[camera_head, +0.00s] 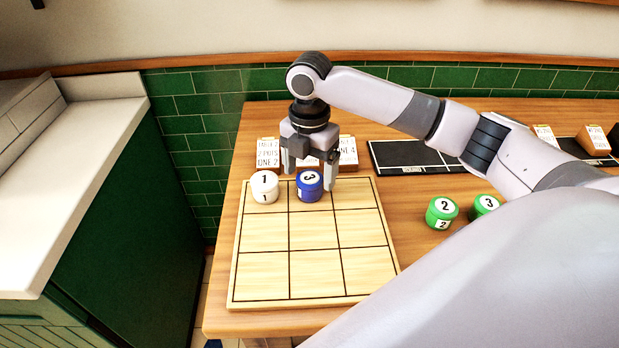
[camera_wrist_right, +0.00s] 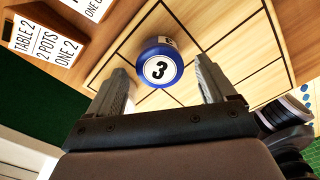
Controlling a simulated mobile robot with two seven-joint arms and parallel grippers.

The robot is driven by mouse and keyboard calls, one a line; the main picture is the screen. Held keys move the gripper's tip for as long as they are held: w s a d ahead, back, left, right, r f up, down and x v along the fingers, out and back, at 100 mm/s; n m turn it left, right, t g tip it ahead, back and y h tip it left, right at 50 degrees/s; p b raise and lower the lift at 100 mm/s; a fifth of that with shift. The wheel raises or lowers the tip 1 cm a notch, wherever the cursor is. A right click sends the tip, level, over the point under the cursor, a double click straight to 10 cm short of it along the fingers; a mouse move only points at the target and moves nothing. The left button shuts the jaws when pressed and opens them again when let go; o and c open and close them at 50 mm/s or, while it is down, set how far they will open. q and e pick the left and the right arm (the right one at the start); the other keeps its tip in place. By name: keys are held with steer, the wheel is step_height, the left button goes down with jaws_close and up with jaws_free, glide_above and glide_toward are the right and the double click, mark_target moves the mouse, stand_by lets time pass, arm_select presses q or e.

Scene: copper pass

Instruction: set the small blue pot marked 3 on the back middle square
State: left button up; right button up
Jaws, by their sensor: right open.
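The small blue pot marked 3 (camera_head: 309,187) stands upright on the back middle square of the wooden grid board (camera_head: 265,265). My right gripper (camera_head: 311,176) is open above and around it, one finger on each side. In the right wrist view the blue pot (camera_wrist_right: 160,66) sits between the two fingertips (camera_wrist_right: 163,72), with a gap on both sides. A white pot marked 1 (camera_head: 264,187) stands on the back left square. My left gripper is not in view.
Two green pots, marked 2 (camera_head: 441,213) and 3 (camera_head: 484,206), stand right of the board. Order cards (camera_head: 267,154) stand behind it. A black tray (camera_head: 400,156) lies at the back. The middle and front squares look empty.

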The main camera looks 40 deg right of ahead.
mark_target(309, 179)
step_height(309, 179, up, 10)
steer(key=shift+f, duration=0.25)
steer(key=shift+s+f, duration=0.1)
stand_by(0.5)
